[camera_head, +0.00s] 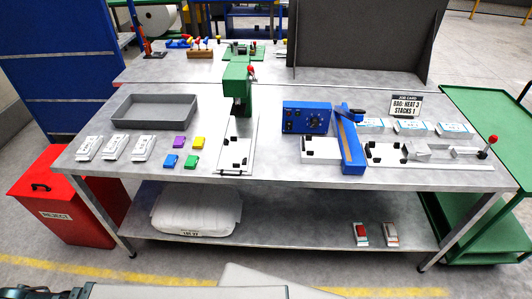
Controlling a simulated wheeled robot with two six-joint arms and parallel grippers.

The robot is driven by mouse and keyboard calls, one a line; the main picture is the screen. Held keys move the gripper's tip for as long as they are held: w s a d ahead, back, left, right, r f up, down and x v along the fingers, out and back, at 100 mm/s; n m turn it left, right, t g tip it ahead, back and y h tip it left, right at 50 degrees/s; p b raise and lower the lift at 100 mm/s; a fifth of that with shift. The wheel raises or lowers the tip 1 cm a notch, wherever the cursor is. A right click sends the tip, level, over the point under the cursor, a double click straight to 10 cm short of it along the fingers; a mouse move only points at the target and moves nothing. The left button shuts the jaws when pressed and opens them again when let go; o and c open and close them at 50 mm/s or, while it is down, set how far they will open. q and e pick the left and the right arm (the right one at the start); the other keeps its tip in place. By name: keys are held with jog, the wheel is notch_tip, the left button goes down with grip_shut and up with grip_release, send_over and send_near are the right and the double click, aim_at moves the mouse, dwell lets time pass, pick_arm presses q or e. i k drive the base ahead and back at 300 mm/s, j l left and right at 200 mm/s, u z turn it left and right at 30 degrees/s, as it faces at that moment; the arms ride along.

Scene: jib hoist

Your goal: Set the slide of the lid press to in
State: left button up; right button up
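The lid press appears to be the green upright press (237,90) in the middle of the bench, with a red-knobbed lever (251,72) at its head. A long pale slide plate (238,148) with small black blocks lies at its foot. The plate reaches from under the press head toward the bench's front edge, with much of it in front of the head. Whether its carriage is in or out is hard to tell at this size. Neither gripper shows. Only part of my arm is visible at the bottom left.
Left of the press are a grey tray (155,110), white packets (115,148) and coloured blocks (180,142). Right are a blue control box (307,117), a blue bar (350,143) and a red-knobbed pusher fixture (440,151). Bare bench surrounds the slide.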

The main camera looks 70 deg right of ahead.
aim_at(234, 155)
jog(key=z, duration=2.2)
jog(key=j, duration=0.1)
jog(key=i+z, duration=0.05)
